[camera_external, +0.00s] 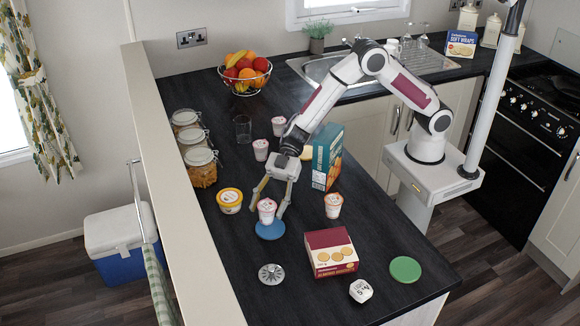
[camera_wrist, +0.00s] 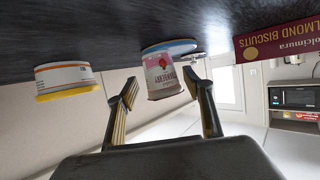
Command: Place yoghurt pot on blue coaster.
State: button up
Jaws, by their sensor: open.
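A pink and white yoghurt pot (camera_external: 267,211) with strawberry lettering stands upright at the blue coaster (camera_external: 271,231). Its base appears to rest on the coaster, toward the coaster's far side. In the wrist view, turned upside down, the pot (camera_wrist: 163,76) shows against the coaster (camera_wrist: 169,47). My gripper (camera_external: 270,206) is open, pointing down, with one finger on each side of the pot. In the wrist view the open fingers (camera_wrist: 158,90) show a gap to the pot on the left.
A yellow-lidded tub (camera_external: 229,201) stands left of the pot, and another pot (camera_external: 333,206) to the right. A biscuit box (camera_external: 331,252), metal disc (camera_external: 271,274), white timer (camera_external: 361,291) and green coaster (camera_external: 405,269) lie nearer. A tall teal box (camera_external: 327,157) stands behind.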

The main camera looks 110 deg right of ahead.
jog(key=v, duration=1)
jog(key=shift+s+d, duration=0.1)
jog(key=shift+s, duration=0.05)
dwell(0.4)
jog(key=d+r+m+t+h, duration=0.3)
jog(key=d+r+h, duration=0.4)
jog(key=r, duration=0.4)
jog(key=s+d+r+m+h, duration=0.3)
jog(key=s+d+r+h, duration=0.15)
jog(key=s, duration=0.55)
jog(key=s+a+f+m+g, duration=0.1)
jog(key=s+a+g, duration=0.1)
jog(key=s, duration=0.8)
jog(key=s+a+f+m+g+y, duration=0.1)
jog(key=s+a+f+g, duration=0.1)
jog(key=s, duration=0.8)
jog(key=s+a+f+m+g+y, duration=0.1)
jog(key=s+a+f+g, duration=0.1)
jog(key=s, duration=0.9)
jog(key=shift+a+g, duration=0.4)
jog(key=shift+a, duration=0.3)
